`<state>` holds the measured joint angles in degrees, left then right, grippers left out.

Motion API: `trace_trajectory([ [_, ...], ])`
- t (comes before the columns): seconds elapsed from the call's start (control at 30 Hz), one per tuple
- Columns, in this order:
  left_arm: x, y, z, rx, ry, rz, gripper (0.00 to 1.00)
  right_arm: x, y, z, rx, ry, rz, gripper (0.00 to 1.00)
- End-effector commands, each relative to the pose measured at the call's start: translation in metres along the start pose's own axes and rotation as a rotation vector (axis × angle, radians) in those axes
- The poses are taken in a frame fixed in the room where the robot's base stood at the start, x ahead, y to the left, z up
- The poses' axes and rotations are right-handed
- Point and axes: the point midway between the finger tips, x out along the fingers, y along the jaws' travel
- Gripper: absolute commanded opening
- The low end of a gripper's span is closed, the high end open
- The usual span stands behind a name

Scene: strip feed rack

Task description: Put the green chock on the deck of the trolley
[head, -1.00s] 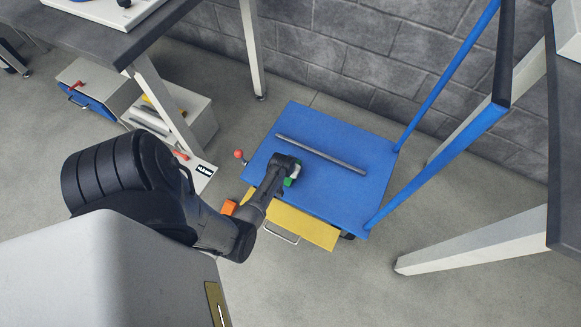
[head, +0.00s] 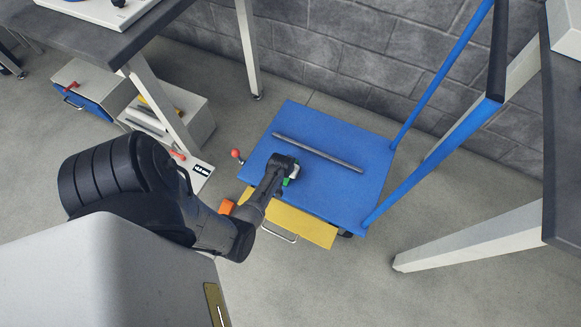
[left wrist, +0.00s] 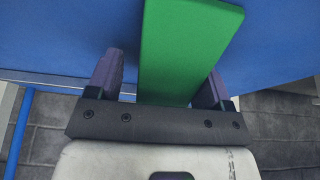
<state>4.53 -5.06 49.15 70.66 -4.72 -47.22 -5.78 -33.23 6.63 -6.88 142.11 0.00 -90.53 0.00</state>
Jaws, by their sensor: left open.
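The green chock (left wrist: 185,50) lies between the spread fingers of my left gripper (left wrist: 160,85) in the left wrist view, with a gap on both sides. In the head view only a small part of the green chock (head: 287,181) shows beside my left gripper (head: 290,172). The chock appears to be on the blue deck of the trolley (head: 340,193), near its front left edge; the exact contact is hidden. My left gripper is open and low over the deck. My right gripper is not in view.
A grey bar (head: 318,153) lies across the deck. A yellow drawer (head: 305,225) sticks out below the deck's front edge. A red-knobbed lever (head: 236,154) stands at the left. The trolley's blue handle (head: 440,75) rises at the right.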

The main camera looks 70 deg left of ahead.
Motion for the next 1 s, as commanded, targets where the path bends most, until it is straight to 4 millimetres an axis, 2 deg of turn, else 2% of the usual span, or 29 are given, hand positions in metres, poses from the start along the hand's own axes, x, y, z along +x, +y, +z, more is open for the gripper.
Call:
trace_trajectory([
  [0.03,0.004,-0.006,0.008,-0.001,-0.013,-0.007,0.83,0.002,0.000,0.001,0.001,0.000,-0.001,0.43],
  [0.13,-0.003,-0.006,0.005,-0.002,-0.012,-0.008,0.83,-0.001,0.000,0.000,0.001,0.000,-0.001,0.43],
  [0.6,-0.088,-0.003,-0.001,-0.001,-0.006,-0.004,0.83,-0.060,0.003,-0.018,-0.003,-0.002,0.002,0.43],
  [0.8,-0.112,-0.002,-0.001,-0.001,-0.006,-0.003,0.83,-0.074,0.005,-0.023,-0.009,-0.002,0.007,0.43],
  [1.0,-0.129,-0.002,-0.006,0.022,0.003,-0.005,0.83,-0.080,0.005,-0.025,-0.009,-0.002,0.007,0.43],
])
